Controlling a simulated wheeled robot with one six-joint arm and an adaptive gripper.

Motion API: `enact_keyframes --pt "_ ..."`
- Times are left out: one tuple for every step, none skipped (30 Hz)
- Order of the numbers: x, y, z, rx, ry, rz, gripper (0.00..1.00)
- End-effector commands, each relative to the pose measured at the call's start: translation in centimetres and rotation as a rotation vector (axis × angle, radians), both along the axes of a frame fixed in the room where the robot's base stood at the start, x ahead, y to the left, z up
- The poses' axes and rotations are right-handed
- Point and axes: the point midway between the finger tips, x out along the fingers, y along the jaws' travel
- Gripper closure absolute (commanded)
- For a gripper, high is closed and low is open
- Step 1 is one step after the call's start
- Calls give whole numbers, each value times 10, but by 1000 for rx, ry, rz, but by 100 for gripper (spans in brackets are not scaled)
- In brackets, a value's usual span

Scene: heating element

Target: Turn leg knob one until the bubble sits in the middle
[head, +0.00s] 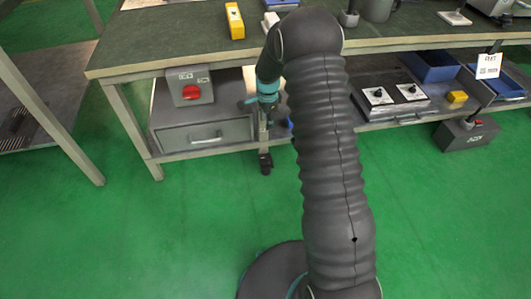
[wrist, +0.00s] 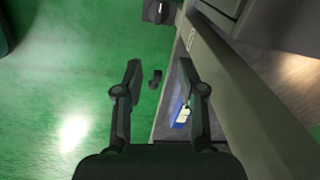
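In the wrist view a small dark knob-like part (wrist: 155,78) shows beyond my fingertips, between them in the picture and close to the bench edge. My gripper (wrist: 160,68) is open and empty, with its two fingers apart. In the head view a dark foot-like part (head: 265,163) stands low under the bench; I cannot tell for sure that it is the same part. A yellow block (head: 235,21), perhaps the level, lies on the bench top. No bubble can be made out. My gripper is mostly hidden behind my arm in the head view.
The bench (head: 150,50) has a grey drawer unit (head: 205,134) and a box with a red knob (head: 191,92) under it. Blue bins (head: 430,67) and a panel with black knobs (head: 393,98) sit at right. Green floor is clear in front.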

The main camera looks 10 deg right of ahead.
Motion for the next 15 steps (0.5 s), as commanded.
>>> enact_keyframes --pt "4 0 -20 3 19 -40 60" --pt "6 0 -30 4 26 -63 60" --pt "9 0 -42 5 35 -91 60" --pt "10 0 -50 5 39 -110 60" --pt "11 1 -57 5 43 -128 60" --pt "12 1 -67 6 50 -148 60" --pt "13 1 -72 6 53 -161 60" --pt "13 1 -77 6 56 -172 60" --pt "14 1 -83 6 60 -186 60" --pt "14 1 -87 7 62 -194 60" --pt "14 1 -89 7 64 -200 60" --pt "15 1 -92 7 65 -206 60" --pt "15 1 -94 7 65 -211 60" --pt "15 1 -96 7 67 -214 60" --pt "15 1 -99 7 68 -216 60"
